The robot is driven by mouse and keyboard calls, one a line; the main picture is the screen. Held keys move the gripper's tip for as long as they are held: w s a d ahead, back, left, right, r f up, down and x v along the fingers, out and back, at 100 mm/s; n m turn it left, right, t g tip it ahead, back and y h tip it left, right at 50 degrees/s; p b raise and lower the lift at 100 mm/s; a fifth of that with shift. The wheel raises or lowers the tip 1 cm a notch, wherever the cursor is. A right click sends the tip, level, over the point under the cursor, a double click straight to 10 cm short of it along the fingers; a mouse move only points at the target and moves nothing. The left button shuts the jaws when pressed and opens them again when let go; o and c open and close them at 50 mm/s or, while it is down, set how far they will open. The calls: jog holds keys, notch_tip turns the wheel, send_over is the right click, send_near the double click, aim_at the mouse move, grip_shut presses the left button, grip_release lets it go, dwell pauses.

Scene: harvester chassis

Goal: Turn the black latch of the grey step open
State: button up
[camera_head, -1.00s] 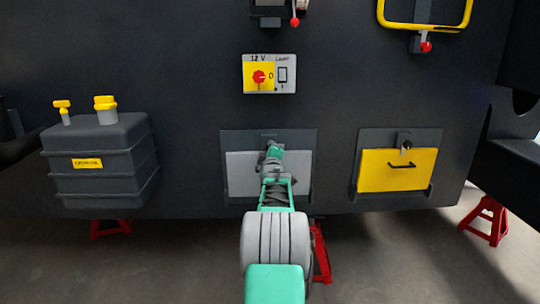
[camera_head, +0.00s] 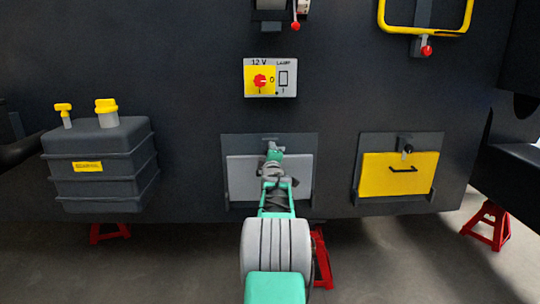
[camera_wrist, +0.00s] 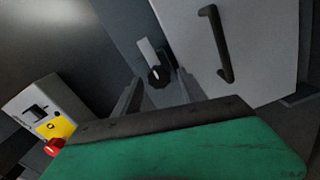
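The grey step (camera_head: 240,178) is a light grey panel in a dark frame on the chassis wall, partly hidden behind my arm in the head view. In the wrist view its face (camera_wrist: 255,40) shows with a black bar handle (camera_wrist: 222,45). The black latch (camera_wrist: 158,76) is a small round knob by the panel's edge, beside a light metal plate (camera_wrist: 147,50). My gripper (camera_wrist: 158,84) is open, with one finger on either side of the latch in the wrist view. Whether the fingers touch it I cannot tell. In the head view my arm hides the latch.
A yellow step (camera_head: 398,176) with its own latch (camera_head: 407,149) is to the right. A switch panel (camera_head: 285,78) with a red knob is above, also in the wrist view (camera_wrist: 45,110). A dark tank (camera_head: 100,165) stands left. Red stands (camera_head: 320,258) are below.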

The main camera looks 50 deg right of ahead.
jog(key=shift+o, duration=0.2)
jog(key=p+v, duration=0.1)
jog(key=v, duration=0.6)
jog(key=shift+s+a+p, duration=0.25)
jog(key=shift+s+p, duration=0.05)
